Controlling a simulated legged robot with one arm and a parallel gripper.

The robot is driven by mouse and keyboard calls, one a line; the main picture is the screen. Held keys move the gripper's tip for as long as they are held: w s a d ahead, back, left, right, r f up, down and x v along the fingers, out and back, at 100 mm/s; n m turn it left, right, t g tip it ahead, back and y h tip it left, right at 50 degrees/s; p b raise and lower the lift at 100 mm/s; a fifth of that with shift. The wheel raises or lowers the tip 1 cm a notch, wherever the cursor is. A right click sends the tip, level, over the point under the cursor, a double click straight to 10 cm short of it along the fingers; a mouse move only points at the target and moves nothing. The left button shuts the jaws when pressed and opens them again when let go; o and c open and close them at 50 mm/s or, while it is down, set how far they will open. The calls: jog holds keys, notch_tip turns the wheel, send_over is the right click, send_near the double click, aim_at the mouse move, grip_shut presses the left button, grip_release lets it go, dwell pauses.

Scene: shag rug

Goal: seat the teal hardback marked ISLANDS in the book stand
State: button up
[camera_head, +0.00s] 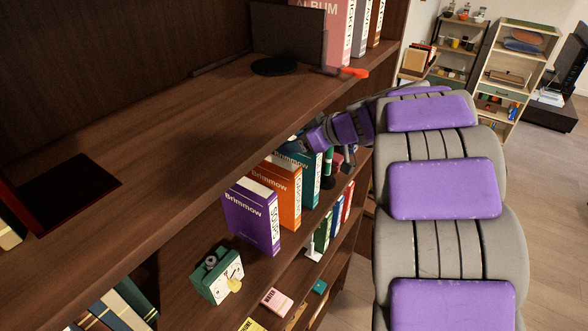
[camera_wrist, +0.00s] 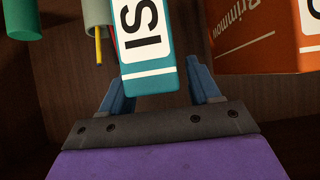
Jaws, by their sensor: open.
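The teal hardback (camera_head: 312,180) stands upright on the middle shelf at the right end of a row, beside an orange book. In the wrist view the teal hardback (camera_wrist: 148,50) shows a white label reading "IS", the rest cut off. My gripper (camera_wrist: 163,75) is open, its two blue fingers to either side of the book's near end. The left finger looks close to the book; a gap shows on the right. In the head view my gripper (camera_head: 290,146) is partly hidden at the book's top. I cannot clearly identify the book stand.
The orange book (camera_head: 281,192) and purple book (camera_head: 252,215) stand left of the teal one.

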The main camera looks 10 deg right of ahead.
jog(key=shift+w+a+f, duration=0.35)
jog(key=shift+a, duration=0.1)
jog(key=shift+c, duration=0.3)
grip_shut()
dwell(0.4)
